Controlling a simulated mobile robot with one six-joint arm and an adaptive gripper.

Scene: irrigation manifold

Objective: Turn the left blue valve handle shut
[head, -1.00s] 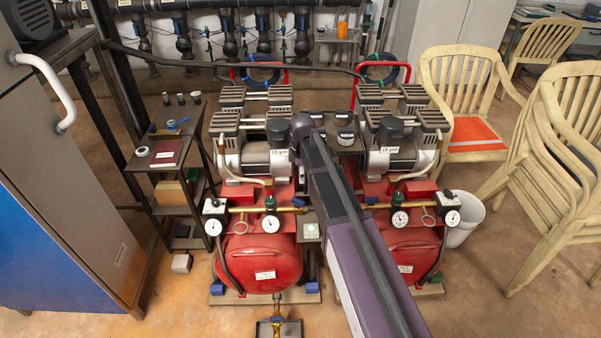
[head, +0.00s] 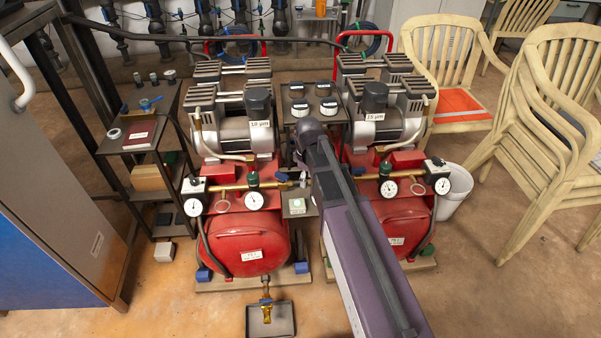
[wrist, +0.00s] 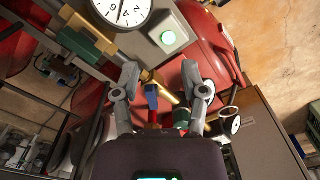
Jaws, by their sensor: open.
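The left blue valve handle (head: 282,177) sits at the right end of the brass pipe (head: 235,186) on the left red compressor. My gripper (head: 302,180) is just right of it in the head view, partly hidden behind my arm. In the wrist view my gripper (wrist: 160,78) is open, its two fingers apart. A blue handle (wrist: 152,96) shows between the fingers, nearer the left one, beside a brass pipe. It appears to be the left valve's; I cannot tell whether a finger touches it.
The right compressor (head: 385,225) stands close on the right. A black shelf (head: 150,140) stands left. A tray (head: 270,320) is on the floor in front.

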